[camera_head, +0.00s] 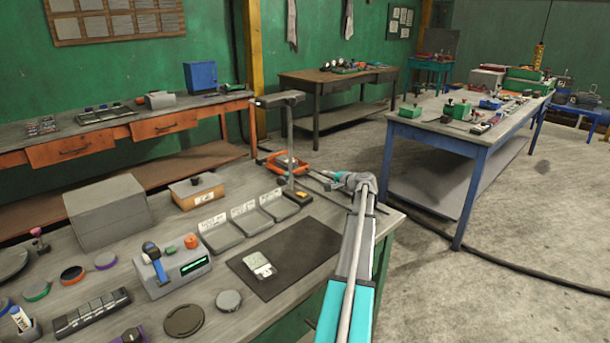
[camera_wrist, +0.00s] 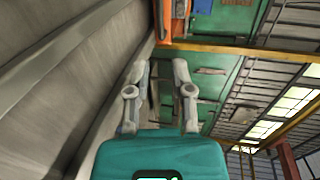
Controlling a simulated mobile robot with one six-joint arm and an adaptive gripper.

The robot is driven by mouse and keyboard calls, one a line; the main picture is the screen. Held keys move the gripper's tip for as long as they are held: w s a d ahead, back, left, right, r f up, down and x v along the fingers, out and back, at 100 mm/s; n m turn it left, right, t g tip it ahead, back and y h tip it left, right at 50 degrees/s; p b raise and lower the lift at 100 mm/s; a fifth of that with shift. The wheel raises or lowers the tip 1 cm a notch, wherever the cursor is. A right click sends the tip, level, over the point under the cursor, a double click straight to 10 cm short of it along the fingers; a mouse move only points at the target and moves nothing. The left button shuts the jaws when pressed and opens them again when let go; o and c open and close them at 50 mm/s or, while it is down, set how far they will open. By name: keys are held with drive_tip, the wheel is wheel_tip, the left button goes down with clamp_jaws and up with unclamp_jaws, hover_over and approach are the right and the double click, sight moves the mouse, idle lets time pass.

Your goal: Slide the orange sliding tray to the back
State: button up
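The orange sliding tray (camera_head: 277,162) lies at the far right end of the near workbench in the head view, partly hidden behind a grey upright post. My gripper (camera_head: 322,176) is to the right of the tray, near the bench's far right corner, with a small gap seeming to separate them. In the wrist view my gripper (camera_wrist: 158,68) has its two fingers apart with nothing between them.
The grey post (camera_head: 290,138) with its top arm stands close to the tray. Three grey bins (camera_head: 252,219), a dark mat (camera_head: 312,243) and a grey box (camera_head: 108,212) are on the near workbench.

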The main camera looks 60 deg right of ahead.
sight(305, 173)
drive_tip(key=b+x, duration=0.2)
drive_tip(key=x, duration=1)
drive_tip(key=shift+w+f+b, duration=0.15)
drive_tip(key=shift+w+b, duration=0.05)
drive_tip(key=shift+b, duration=0.1)
clamp_jaws()
